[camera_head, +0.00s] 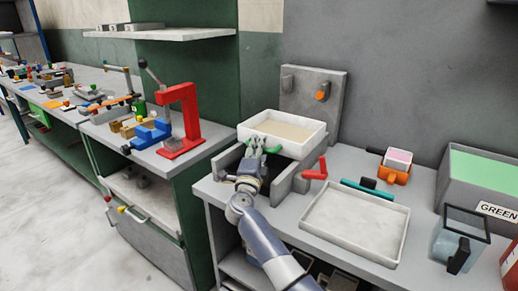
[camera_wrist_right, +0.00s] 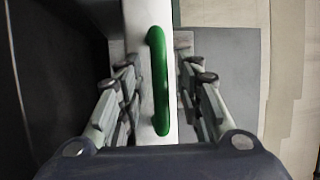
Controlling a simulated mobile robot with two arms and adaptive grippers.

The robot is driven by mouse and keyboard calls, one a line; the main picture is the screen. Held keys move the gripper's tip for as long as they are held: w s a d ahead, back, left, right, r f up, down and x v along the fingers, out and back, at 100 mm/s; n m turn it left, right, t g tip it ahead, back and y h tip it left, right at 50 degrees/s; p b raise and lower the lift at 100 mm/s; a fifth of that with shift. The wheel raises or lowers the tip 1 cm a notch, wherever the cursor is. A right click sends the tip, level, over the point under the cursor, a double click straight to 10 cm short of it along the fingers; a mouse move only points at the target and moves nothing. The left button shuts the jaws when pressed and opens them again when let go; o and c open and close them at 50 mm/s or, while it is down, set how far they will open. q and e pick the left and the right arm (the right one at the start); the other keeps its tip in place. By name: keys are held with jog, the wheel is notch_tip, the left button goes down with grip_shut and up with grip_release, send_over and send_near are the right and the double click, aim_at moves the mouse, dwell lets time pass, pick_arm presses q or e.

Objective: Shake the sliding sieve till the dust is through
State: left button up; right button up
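The sliding sieve (camera_head: 296,148) is a white, open box holding a flat beige layer, set over a grey frame (camera_head: 226,160). Its green handle (camera_head: 272,150) is on the near side, partly hidden by my right gripper (camera_head: 256,152). In the right wrist view, the green handle (camera_wrist_right: 159,85) stands between the two open fingers of this gripper (camera_wrist_right: 163,75), with a gap on each side. The white sieve wall (camera_wrist_right: 139,25) lies behind the handle. What is under the sieve is hidden. My left gripper is not in view.
A white tray (camera_head: 398,240) with a pale bottom lies to the right, beside a red handle (camera_head: 316,170). A grey panel (camera_head: 330,98) stands behind the sieve. Further right are a clear container (camera_head: 447,243) and a green-filled bin (camera_head: 505,192). A red press (camera_head: 190,120) stands left.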

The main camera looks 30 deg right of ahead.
grip_shut()
jog(key=s+a+p, duration=0.3)
jog(key=a, duration=0.4)
jog(key=shift+a+p, duration=0.25)
jog(key=shift+p, duration=0.1)
grip_release()
jog(key=v, duration=0.7)
jog(key=shift+s, duration=0.25)
